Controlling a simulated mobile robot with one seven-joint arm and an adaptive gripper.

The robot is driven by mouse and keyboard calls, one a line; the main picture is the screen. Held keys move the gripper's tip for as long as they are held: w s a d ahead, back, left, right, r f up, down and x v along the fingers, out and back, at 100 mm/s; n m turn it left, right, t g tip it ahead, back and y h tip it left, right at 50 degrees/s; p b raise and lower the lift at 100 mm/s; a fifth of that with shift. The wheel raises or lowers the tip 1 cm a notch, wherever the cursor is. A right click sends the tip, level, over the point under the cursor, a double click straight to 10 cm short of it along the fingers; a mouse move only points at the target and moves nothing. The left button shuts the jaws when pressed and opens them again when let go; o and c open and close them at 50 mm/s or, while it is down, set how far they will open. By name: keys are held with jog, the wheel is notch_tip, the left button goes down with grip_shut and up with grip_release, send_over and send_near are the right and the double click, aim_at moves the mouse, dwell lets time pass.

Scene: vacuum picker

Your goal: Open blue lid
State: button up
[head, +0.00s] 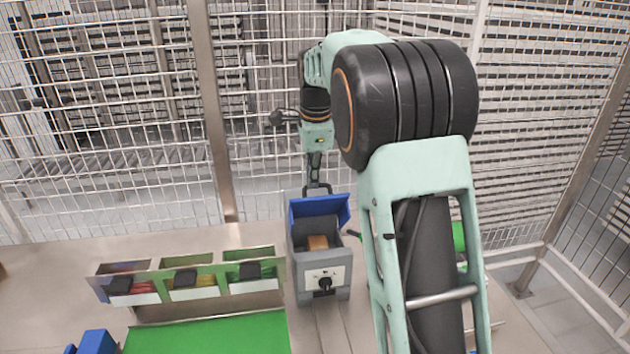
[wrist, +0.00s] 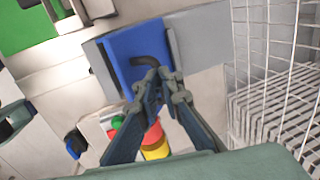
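The blue lid (head: 318,208) is raised and tilted back on a grey box (head: 320,275), so the box's inside shows. A brown block (head: 317,243) lies in the box. My gripper (head: 317,188) is at the lid's upper edge. In the wrist view the blue lid (wrist: 128,45) carries a dark bent handle (wrist: 148,62). My gripper's fingers (wrist: 162,80) come close together there and appear shut on the handle; the exact contact is partly hidden by the fingers.
A row of bins (head: 190,279) with black parts stands left of the box, behind a green surface (head: 208,334). Wire fencing (head: 270,110) closes off the back and right. A red and yellow stacked item (wrist: 153,140) shows below my fingers in the wrist view.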

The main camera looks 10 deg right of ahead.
jog(key=shift+o, duration=1.2)
jog(key=shift+s+f, duration=0.25)
jog(key=shift+f, duration=0.6)
jog(key=shift+o, duration=0.3)
jog(key=shift+w+f, duration=0.25)
jog(key=shift+w, duration=0.15)
jog(key=shift+r, duration=0.15)
jog(key=w+r+p, duration=0.1)
jog(key=w+r, duration=0.7)
jog(key=r, duration=0.1)
jog(key=shift+r, duration=0.35)
